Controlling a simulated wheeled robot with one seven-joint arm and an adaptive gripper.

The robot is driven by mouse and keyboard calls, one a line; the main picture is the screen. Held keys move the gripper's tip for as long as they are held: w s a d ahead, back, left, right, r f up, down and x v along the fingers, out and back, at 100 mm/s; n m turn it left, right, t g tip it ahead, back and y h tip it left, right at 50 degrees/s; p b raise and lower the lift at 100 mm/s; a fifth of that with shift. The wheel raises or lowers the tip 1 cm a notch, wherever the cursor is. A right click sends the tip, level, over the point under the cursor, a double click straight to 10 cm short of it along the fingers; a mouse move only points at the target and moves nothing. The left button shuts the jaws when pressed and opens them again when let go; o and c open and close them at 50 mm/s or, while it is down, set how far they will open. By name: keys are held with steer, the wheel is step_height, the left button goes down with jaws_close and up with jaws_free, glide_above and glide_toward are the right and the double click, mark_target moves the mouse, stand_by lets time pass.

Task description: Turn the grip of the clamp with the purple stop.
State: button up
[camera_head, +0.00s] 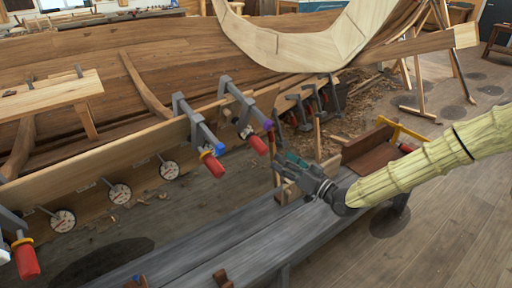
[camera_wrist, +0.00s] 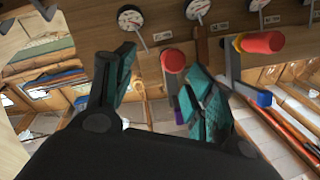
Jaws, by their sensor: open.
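The clamp with the purple stop (camera_head: 267,125) hangs on the plank's upper edge at the picture's centre, its red grip (camera_head: 257,144) pointing toward me. In the wrist view the red grip (camera_wrist: 174,61) shows beyond and between the fingertips, nearer the right finger. The purple stop (camera_wrist: 179,117) is partly hidden behind that finger. My gripper (camera_head: 281,163) is open and empty, with teal finger pads. It is just right of and below the grip in the head view. In the wrist view my gripper (camera_wrist: 161,62) shows no clear contact with the grip.
A similar clamp with a blue stop (camera_head: 221,149) and red grip (camera_head: 214,165) stands close to the left. Dials (camera_head: 120,194) line the plank. A grey bench (camera_head: 190,255) runs below; several dark clamps (camera_head: 308,105) stand behind.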

mark_target(256, 147)
steer(key=a+n, duration=0.1)
steer(key=n, duration=0.1)
steer(key=s+a+r+n+h, duration=0.1)
steer(key=shift+a+r+n, duration=0.1)
steer(key=shift+r+n, duration=0.05)
steer(key=shift+n, duration=0.25)
steer(key=p+x, duration=0.1)
steer(key=x, duration=0.9)
steer(key=shift+w+a, duration=0.15)
steer(key=shift+w, duration=0.15)
steer(key=c, duration=1)
